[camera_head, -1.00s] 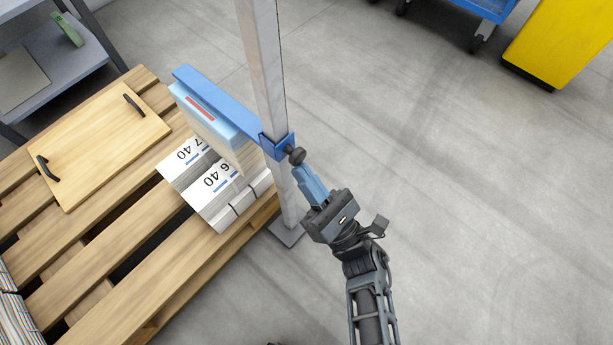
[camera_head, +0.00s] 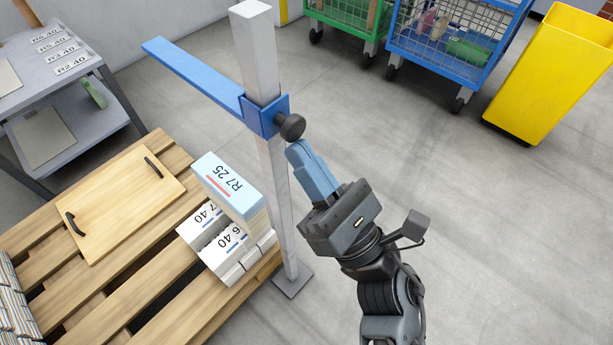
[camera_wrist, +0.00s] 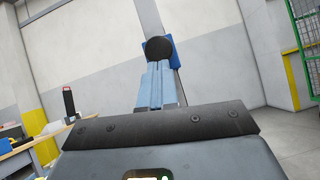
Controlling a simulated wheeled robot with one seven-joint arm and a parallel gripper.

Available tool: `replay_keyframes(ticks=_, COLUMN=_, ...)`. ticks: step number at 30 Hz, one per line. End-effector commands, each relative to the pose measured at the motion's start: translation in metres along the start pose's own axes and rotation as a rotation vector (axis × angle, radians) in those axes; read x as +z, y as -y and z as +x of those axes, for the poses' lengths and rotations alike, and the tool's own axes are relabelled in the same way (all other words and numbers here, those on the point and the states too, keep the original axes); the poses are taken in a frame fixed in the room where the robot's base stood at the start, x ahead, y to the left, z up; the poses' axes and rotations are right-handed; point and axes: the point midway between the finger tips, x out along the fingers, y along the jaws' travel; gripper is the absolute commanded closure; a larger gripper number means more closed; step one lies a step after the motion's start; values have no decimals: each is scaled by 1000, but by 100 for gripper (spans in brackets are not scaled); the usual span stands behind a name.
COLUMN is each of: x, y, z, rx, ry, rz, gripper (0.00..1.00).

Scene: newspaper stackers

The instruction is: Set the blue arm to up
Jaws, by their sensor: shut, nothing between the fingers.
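The blue arm (camera_head: 195,75) is a flat bar on a blue collar that sits around a grey metal post (camera_head: 268,160). It is near the top of the post, well above the stacks, and points to the left. A dark round knob (camera_head: 291,126) sticks out of the collar; it also shows in the wrist view (camera_wrist: 159,48), ahead of my fingertips. My gripper (camera_head: 298,150) is shut and empty, its light-blue fingertips just below the knob. I cannot tell whether they touch it.
A wooden pallet (camera_head: 118,312) holds bundled newspaper stacks, the top one marked R7 25 (camera_head: 228,180), and a wooden board (camera_head: 125,205). A grey shelf (camera_head: 60,90) stands left. Blue (camera_head: 440,62) and green carts and a yellow bin (camera_head: 550,75) stand behind. Floor to the right is clear.

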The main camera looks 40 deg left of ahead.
Motion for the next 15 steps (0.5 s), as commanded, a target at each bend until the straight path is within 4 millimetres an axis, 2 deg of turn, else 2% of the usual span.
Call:
replay_keyframes(ticks=1, x=11, y=-2, z=9, rx=2, ry=1, rz=-2, gripper=100)
replay_keyframes(ticks=4, x=19, y=-4, z=16, rx=2, ry=0, rz=-3, gripper=100)
replay_keyframes(ticks=15, x=28, y=-5, z=22, rx=2, ry=1, rz=-1, gripper=100)
